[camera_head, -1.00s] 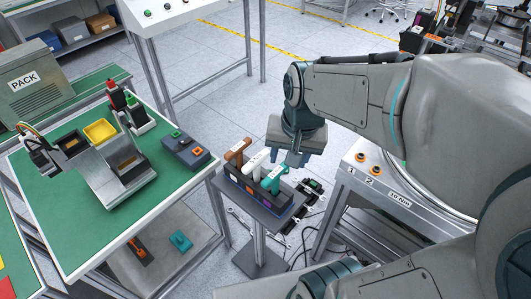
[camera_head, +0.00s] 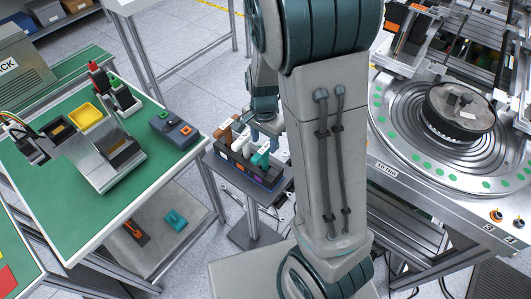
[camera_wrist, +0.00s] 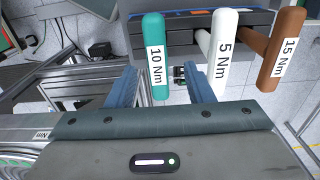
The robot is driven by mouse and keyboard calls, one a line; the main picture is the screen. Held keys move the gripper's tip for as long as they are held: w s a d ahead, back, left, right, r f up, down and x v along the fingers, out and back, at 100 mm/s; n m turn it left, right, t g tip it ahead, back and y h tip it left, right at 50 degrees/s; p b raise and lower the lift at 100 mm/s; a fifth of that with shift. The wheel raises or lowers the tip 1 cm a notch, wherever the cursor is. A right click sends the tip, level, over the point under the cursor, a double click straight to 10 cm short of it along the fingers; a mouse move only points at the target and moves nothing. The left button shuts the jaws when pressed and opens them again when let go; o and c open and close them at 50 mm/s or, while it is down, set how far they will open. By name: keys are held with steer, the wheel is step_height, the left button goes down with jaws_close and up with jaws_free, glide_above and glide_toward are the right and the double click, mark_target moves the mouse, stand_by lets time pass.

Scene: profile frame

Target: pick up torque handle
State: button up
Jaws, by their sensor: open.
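Three T-shaped torque handles stand in a dark holder (camera_head: 236,166) on a small post stand. They are brown (camera_head: 226,131), white (camera_head: 242,142) and teal (camera_head: 261,158). In the wrist view the labels read 10 Nm on the teal handle (camera_wrist: 153,85), 5 Nm on the white handle (camera_wrist: 222,50) and 15 Nm on the brown handle (camera_wrist: 283,48). My gripper (camera_wrist: 163,76) is open and empty, its blue fingers on either side of the teal handle's near end in that picture. Contact and depth are unclear. In the head view my gripper (camera_head: 266,128) is above the holder's back side, partly hidden by my arm.
A green-topped bench (camera_head: 60,210) with a fixture and a small button box (camera_head: 174,131) stands left of the holder. A round turntable machine (camera_head: 400,140) stands to the right. The floor behind the holder is clear.

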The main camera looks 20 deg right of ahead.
mark_target(265, 153)
steer(key=shift+f+p, duration=0.35)
steer(key=shift+f, duration=2.9)
jaws_close()
